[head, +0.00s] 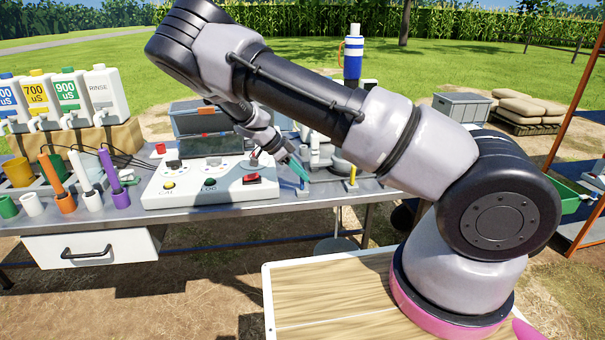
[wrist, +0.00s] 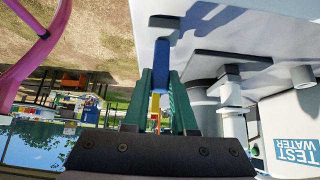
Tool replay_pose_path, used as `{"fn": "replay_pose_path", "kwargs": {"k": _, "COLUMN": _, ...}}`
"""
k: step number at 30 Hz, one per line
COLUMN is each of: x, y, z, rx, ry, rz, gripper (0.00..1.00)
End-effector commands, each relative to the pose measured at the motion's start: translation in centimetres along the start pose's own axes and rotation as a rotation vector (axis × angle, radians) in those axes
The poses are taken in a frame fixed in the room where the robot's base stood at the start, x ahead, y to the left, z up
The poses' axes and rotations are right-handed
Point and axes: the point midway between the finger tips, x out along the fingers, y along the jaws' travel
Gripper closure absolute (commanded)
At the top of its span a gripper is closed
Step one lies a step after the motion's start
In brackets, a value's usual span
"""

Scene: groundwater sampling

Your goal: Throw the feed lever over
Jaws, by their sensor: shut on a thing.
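My gripper (head: 298,168) with its green fingers is at the right part of the metal bench, beside the control box. In the wrist view my gripper (wrist: 162,85) has its fingers closed around a blue lever (wrist: 161,48). The lever's far end meets a grey bracket at the top of that view. Its lower part is hidden between the fingers. In the head view only a small blue bit (head: 302,186) shows under the fingertips. A yellow lever (head: 351,178) stands upright to the right, apart from my gripper.
The control box (head: 212,185) with knobs stands left of my gripper. Grey fittings and a white container labelled "TEST WATER" (wrist: 295,145) are close on the right in the wrist view. Bottles (head: 105,90) and coloured holders fill the bench's left end.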

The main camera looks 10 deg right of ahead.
Motion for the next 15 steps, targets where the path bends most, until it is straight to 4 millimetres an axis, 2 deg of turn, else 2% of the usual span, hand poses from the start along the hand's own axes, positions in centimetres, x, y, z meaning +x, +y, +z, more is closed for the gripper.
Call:
{"fn": "replay_pose_path", "kwargs": {"k": 10, "x": 0.07, "y": 0.01, "z": 0.03, "rx": -0.002, "ry": 0.002, "rz": 0.0, "gripper": 1.0}}
{"fn": "replay_pose_path", "kwargs": {"k": 11, "x": 0.07, "y": 0.01, "z": 0.04, "rx": -0.002, "ry": 0.002, "rz": 0.0, "gripper": 0.64}}
{"fn": "replay_pose_path", "kwargs": {"k": 12, "x": 0.07, "y": 0.01, "z": 0.04, "rx": -0.002, "ry": 0.002, "rz": 0.0, "gripper": 0.48}}
{"fn": "replay_pose_path", "kwargs": {"k": 13, "x": 0.07, "y": 0.01, "z": 0.04, "rx": -0.002, "ry": 0.002, "rz": 0.0, "gripper": 0.45}}
{"fn": "replay_pose_path", "kwargs": {"k": 15, "x": 0.07, "y": 0.02, "z": 0.03, "rx": -0.002, "ry": 0.002, "rz": 0.0, "gripper": 0.45}}
